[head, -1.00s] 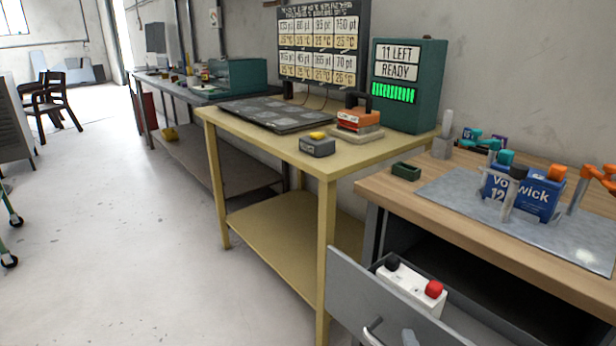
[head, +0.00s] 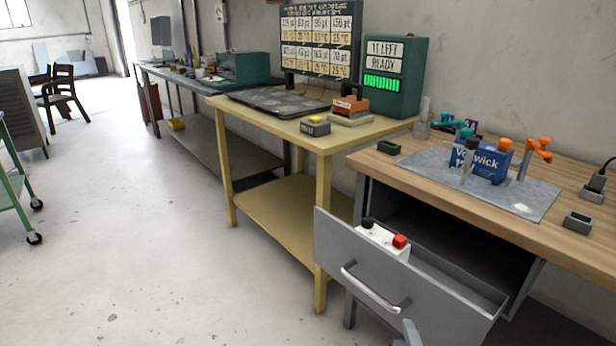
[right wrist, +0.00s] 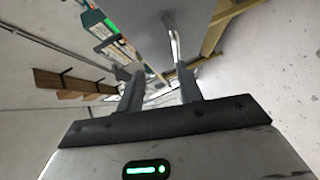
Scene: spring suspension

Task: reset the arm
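My right gripper shows in the right wrist view (right wrist: 160,72) with its two dark fingers apart and nothing between them. A small grey part of it shows at the bottom edge of the head view (head: 409,334), in front of the open drawer (head: 440,312). The bar handle (head: 372,290) on the drawer front is left of and above that part. In the right wrist view the handle (right wrist: 175,46) appears beyond the fingertips, apart from them. My left gripper is not in view.
A white box with black and red knobs (head: 383,240) sits in the drawer. The wooden bench (head: 440,187) carries a blue box (head: 484,162) on a metal plate. A yellow table (head: 290,130) stands left of it. The floor at left is clear, with a green cart (head: 12,170) at the edge.

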